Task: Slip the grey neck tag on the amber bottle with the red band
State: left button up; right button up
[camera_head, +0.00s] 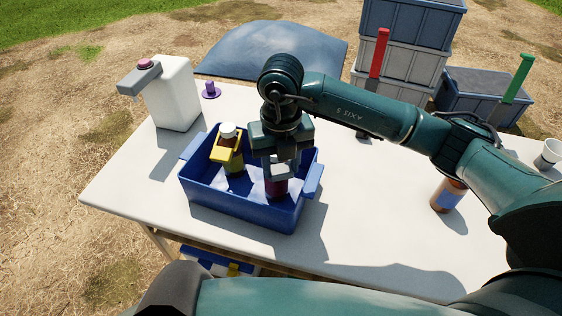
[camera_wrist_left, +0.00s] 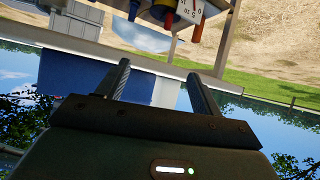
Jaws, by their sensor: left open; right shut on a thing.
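A bottle with a dark red band (camera_head: 276,187) stands inside the blue crate (camera_head: 243,208), on its right side. Its top is hidden by my right gripper (camera_head: 281,166), which points down over it. The right gripper is shut on a light grey piece, which looks like the grey neck tag (camera_head: 283,171). The tag is at the bottle's upper end; I cannot tell whether it is around the neck or just above it. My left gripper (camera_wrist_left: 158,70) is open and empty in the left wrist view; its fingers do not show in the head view.
A white-capped bottle (camera_head: 229,163) with a yellow tag (camera_head: 221,154) stands in the crate's left side. An amber bottle with a blue band (camera_head: 448,194) stands right. Stacked bins (camera_head: 405,62) are at the back.

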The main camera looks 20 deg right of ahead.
jog(key=o, duration=0.8)
jog(key=shift+o, duration=0.2)
notch_tip(320, 180, up, 2)
jog(key=shift+w+r, duration=0.1)
pick_arm(q)
jog(key=shift+d+r+h, duration=0.3)
jog(key=shift+r, duration=0.6)
pick_arm(e)
notch_tip(320, 180, up, 11)
